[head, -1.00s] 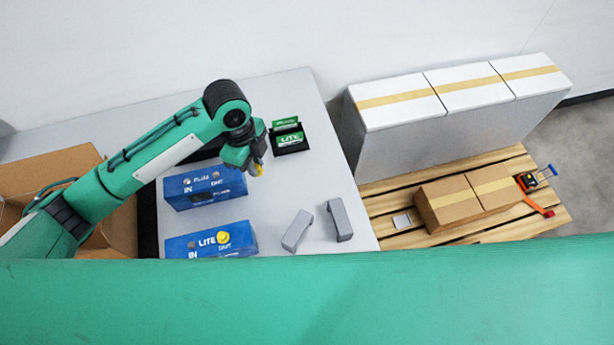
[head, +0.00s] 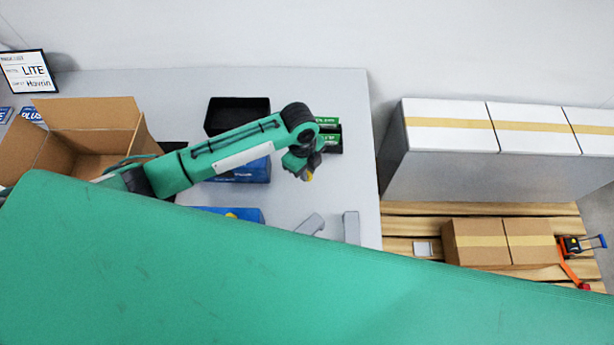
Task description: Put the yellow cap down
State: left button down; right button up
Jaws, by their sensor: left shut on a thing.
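My left gripper (head: 303,172) is shut on the yellow cap (head: 309,176), of which only a small part shows below the fingers. It holds the cap over the grey table, to the right of the rear blue box (head: 252,171). A second blue box (head: 246,213) stands nearer, mostly hidden behind the green arm part in front. My left arm covers part of the rear blue box. The right gripper is not in view.
A green box (head: 329,124) in a black tray is just behind the gripper. An empty black bin (head: 238,114) and an open carton (head: 90,133) stand left. Two grey pieces (head: 351,227) (head: 311,224) lie in front. Bare table (head: 345,185) shows right of the gripper.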

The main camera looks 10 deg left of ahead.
aim_at(306, 187)
pick_arm(q)
notch_tip(306, 187, down, 3)
jog(key=shift+r, duration=0.1)
notch_tip(306, 187, down, 3)
jog(key=shift+f+p, duration=0.2)
jog(key=shift+p, duration=0.3)
jog(key=shift+f, duration=0.15)
jog(key=c, duration=1.3)
grip_release()
jog(key=shift+c, duration=0.2)
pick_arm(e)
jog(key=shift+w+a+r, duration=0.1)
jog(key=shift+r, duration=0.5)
